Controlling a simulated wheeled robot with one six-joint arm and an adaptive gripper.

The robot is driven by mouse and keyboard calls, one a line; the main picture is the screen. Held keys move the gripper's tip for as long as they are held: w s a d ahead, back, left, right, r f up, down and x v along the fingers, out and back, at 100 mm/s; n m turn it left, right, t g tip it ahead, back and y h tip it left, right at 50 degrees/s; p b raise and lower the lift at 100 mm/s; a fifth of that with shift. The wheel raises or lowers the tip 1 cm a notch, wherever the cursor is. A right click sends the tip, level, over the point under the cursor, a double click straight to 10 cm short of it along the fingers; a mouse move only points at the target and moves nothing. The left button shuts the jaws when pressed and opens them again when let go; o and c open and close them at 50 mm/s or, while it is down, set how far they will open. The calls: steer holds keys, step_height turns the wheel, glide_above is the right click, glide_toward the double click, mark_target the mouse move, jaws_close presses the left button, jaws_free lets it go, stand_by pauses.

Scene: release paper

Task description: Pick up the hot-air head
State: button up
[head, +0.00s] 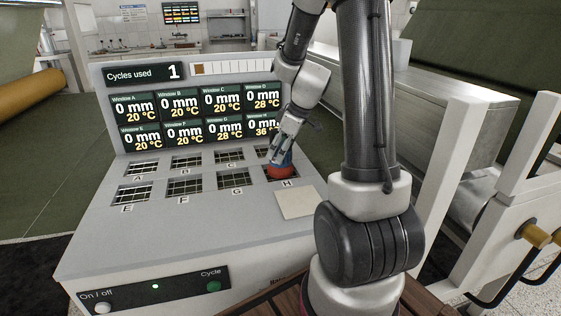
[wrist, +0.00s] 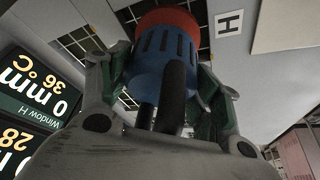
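The hot-air head (head: 281,171) has a blue body and a red rim and is at window H, on the right of the machine's top. It covers part of that window's grid. It also shows large in the wrist view (wrist: 165,62), with dark slots in its blue body and two dark bars running towards my palm. My gripper (head: 281,147) reaches down over it from above. In the wrist view its fingers (wrist: 163,75) lie against both sides of the blue body, shut on it. Whether the red rim touches the grid is hard to tell.
The machine top (head: 215,235) has several labelled grid windows. A blank pale square plate (head: 297,203) lies just in front of window H. The display panel (head: 195,105) rises behind the windows; window H reads 36 °C. A white frame (head: 455,165) stands to the right.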

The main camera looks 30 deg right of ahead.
jaws_close()
